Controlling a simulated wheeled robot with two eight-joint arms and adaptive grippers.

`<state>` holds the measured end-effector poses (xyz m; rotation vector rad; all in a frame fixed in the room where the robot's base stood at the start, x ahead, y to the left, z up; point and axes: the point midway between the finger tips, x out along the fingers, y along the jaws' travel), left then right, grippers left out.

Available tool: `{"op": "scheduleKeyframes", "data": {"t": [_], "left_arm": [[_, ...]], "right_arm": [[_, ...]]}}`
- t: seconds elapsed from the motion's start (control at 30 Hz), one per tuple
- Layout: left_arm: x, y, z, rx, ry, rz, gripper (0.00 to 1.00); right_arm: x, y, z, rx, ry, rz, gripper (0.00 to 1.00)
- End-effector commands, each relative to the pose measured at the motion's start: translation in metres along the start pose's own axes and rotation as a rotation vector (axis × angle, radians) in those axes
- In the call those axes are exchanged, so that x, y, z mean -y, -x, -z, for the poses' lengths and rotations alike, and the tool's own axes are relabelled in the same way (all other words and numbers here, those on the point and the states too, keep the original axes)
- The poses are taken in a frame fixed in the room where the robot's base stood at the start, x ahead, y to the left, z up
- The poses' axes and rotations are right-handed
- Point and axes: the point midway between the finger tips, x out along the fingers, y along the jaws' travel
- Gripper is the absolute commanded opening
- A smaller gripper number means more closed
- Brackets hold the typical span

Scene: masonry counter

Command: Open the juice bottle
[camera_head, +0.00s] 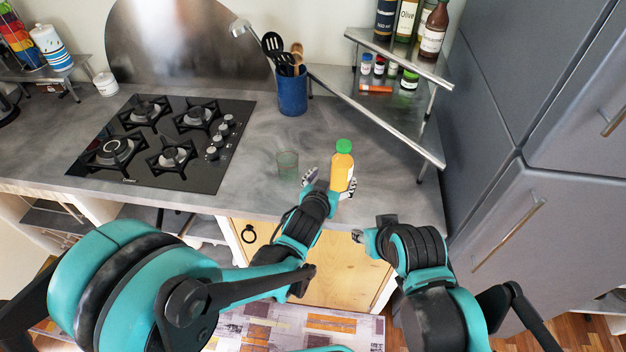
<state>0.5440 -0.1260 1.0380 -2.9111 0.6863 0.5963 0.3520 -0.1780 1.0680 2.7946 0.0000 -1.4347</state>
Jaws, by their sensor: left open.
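The juice bottle (342,172) stands upright near the front edge of the counter, with a green cap (343,146) on top and a yellow-orange body. My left gripper (330,181) is open at the bottle, with one finger to its left and the other at its lower right. Whether the fingers touch the bottle cannot be told. My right gripper (360,236) is lower and to the right, in front of the counter edge and apart from the bottle. Its fingers are mostly hidden by its own wrist.
A blue utensil holder (292,92) is behind, and a black gas hob (165,140) is to the left. A metal corner shelf (400,125) with bottles and jars stands at right, beside tall grey cabinets (530,130).

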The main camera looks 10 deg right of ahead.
Motion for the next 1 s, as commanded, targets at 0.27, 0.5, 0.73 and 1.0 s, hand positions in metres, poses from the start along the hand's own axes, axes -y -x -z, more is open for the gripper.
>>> {"op": "scheduleKeyframes", "data": {"t": [0.27, 0.5, 0.73, 1.0], "left_arm": [[-0.01, -0.027, -0.003, -0.014, -0.004, -0.014, 0.8], [-0.015, -0.06, -0.008, -0.013, -0.003, -0.014, 0.8], [-0.015, -0.083, -0.006, -0.013, -0.004, -0.013, 0.8], [-0.015, -0.083, -0.005, -0.013, -0.004, -0.013, 0.64]], "right_arm": [[0.0, -0.004, -0.003, 0.0, 0.0, 0.0, 0.4], [0.0, -0.014, -0.01, 0.0, 0.0, 0.0, 0.4], [0.0, -0.017, -0.012, 0.0, 0.0, 0.0, 0.4], [0.0, -0.016, -0.012, 0.0, 0.0, 0.0, 0.4]]}}
